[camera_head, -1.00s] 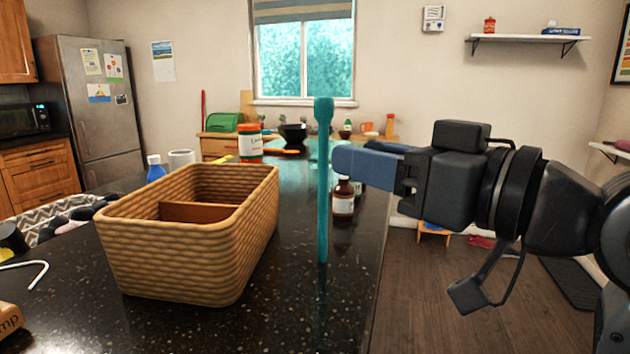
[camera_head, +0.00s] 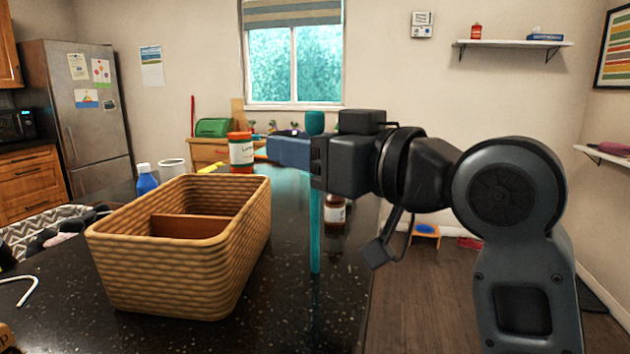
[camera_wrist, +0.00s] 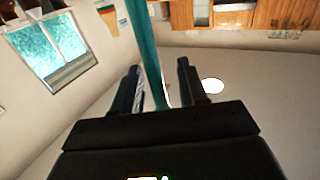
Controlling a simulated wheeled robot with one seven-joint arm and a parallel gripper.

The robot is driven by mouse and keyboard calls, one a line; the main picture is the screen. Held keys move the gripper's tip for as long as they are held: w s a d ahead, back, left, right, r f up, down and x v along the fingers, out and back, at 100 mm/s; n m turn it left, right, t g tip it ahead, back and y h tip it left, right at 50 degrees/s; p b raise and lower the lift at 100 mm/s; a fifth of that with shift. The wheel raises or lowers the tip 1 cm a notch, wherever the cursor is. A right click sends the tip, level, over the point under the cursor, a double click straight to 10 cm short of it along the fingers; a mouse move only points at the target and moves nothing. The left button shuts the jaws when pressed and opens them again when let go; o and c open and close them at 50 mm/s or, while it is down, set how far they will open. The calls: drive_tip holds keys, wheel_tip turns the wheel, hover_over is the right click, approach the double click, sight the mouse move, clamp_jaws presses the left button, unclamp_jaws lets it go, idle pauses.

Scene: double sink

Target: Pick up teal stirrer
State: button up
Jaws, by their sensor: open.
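The teal stirrer (camera_head: 315,240) is long and thin and stands upright over the black counter, just right of the wicker basket. Its wider top end shows above my gripper, and its middle is hidden behind the gripper in the head view. My gripper (camera_head: 290,150) reaches leftward at the height of the stirrer's upper part. In the wrist view, the stirrer (camera_wrist: 147,50) runs between the two open fingers of my gripper (camera_wrist: 160,85). Whether a finger touches it, I cannot tell.
The wicker basket (camera_head: 140,262) with a brown divider stands on the counter (camera_head: 265,325) left of the stirrer. A brown bottle (camera_head: 335,212) is close behind the stirrer. A jar (camera_head: 241,152), a blue bottle (camera_head: 147,180) and a white mug (camera_head: 172,168) stand farther back.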

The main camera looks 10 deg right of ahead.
drive_tip(key=shift+c, duration=0.2)
clamp_jaws()
drive_tip(key=shift+r, duration=0.1)
